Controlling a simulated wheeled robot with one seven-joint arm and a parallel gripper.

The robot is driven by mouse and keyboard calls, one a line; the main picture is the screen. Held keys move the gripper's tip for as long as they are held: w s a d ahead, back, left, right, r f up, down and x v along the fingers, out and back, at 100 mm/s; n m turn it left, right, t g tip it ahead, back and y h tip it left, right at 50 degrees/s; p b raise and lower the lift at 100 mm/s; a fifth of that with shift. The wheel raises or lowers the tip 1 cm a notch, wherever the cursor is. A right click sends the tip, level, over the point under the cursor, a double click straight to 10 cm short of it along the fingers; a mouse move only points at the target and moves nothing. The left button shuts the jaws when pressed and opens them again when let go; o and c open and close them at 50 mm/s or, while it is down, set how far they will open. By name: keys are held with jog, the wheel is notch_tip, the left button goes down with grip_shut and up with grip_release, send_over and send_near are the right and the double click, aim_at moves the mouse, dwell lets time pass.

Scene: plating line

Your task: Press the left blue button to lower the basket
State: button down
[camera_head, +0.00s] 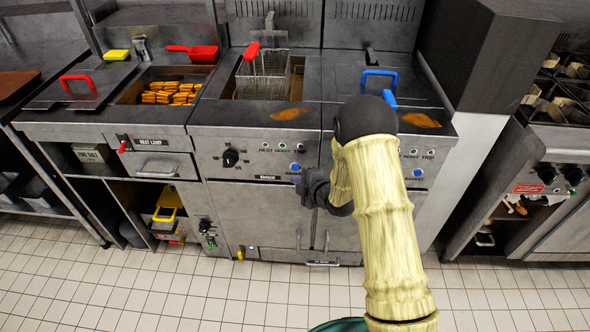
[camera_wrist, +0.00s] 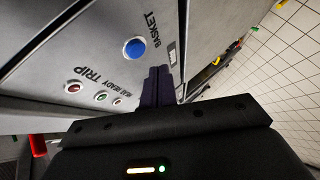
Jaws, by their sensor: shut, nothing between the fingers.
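The left blue button (camera_head: 295,167) is on the front panel of the left fryer, beside its indicator lights. In the wrist view the blue button (camera_wrist: 135,49) shows as a round disc next to the word BASKET. My gripper (camera_head: 301,184) is in front of the panel, just below and right of the button. In the wrist view its closed fingers (camera_wrist: 158,72) are beside the button, apart from it in the picture; the exact gap to the panel cannot be told. The wire basket (camera_head: 262,76) with a red handle stands at the left fryer's well (camera_head: 297,82).
A second blue button (camera_head: 418,172) is on the right fryer, near my arm. A blue handle (camera_head: 379,78) lies on that fryer's top. A tray of fried food (camera_head: 171,94) is at the left. The tiled floor (camera_head: 200,300) in front is clear.

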jog(key=s+b, duration=0.1)
jog(key=s, duration=0.2)
jog(key=shift+s, duration=0.4)
dwell(3.7)
jog(key=s+d+r+m+g+h, duration=0.1)
jog(key=s+d+r+m+h, duration=0.25)
jog(key=d+m, duration=0.25)
jog(key=s+d+r+m+g+h, duration=0.2)
jog(key=s+d+r+m+h, duration=0.1)
jog(key=s+d+r+m, duration=0.25)
jog(key=s+d+r+m+g+h, duration=0.1)
jog(key=s+d+r+m+g, duration=0.15)
jog(key=s+m, duration=0.35)
jog(key=s+d+r+m+g+h, duration=0.1)
jog(key=s+d+r+m+g, duration=0.2)
jog(key=s, duration=0.6)
notch_tip(320, 180, up, 17)
jog(key=m+p, duration=0.1)
jog(key=p, duration=1.7)
jog(key=shift+a+r+t+p, duration=0.15)
jog(key=shift+r+t+p, duration=0.05)
jog(key=shift+t+p, duration=0.2)
